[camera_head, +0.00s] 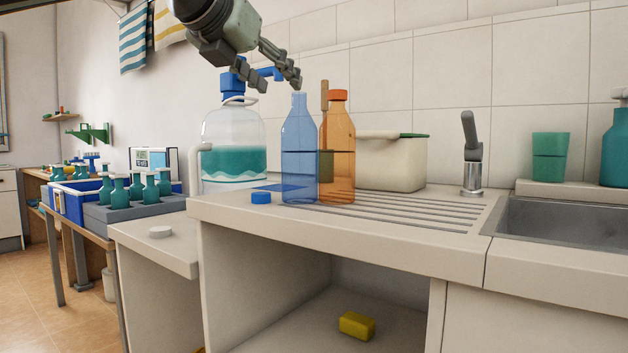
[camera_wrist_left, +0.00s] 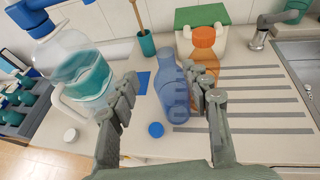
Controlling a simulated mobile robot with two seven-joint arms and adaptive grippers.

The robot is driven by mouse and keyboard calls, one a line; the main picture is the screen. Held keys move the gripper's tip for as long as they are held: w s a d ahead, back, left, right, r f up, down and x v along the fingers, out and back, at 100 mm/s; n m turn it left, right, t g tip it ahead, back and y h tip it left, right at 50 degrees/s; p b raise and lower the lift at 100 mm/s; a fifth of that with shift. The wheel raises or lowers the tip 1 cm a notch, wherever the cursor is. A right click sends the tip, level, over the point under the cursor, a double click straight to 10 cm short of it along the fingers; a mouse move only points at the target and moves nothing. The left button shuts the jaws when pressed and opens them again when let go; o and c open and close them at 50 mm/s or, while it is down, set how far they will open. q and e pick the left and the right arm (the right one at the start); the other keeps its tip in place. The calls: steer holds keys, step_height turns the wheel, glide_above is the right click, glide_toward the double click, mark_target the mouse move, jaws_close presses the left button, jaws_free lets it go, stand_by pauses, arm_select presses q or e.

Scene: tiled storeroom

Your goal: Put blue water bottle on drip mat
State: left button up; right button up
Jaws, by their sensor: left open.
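The blue water bottle (camera_head: 299,150) is translucent, uncapped and upright on the counter, close to the orange bottle. In the left wrist view the blue bottle (camera_wrist_left: 173,95) appears between the fingers, nearer the right-hand finger, which overlaps its edge. My left gripper (camera_head: 279,80) is open and empty. It appears just above the bottle's mouth in the head view; its fingers also show in the left wrist view (camera_wrist_left: 167,90). A flat blue patch (camera_head: 272,187), possibly the drip mat, lies left of the bottle and is partly hidden behind it. My right gripper is not in view.
The orange bottle (camera_head: 340,150) stands right of the blue one. A large water jug (camera_head: 230,125) with a pump stands left. A blue cap (camera_head: 261,197) lies in front. A cream bin (camera_head: 390,165) stands behind; the ridged drainboard (camera_head: 420,208) at right is clear up to the tap (camera_head: 471,160).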

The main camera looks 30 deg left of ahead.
mark_target(295, 93)
arm_select(q)
steer(key=shift+w+d, duration=0.35)
steer(key=x, duration=0.7)
steer(key=shift+d, duration=0.15)
jaws_close()
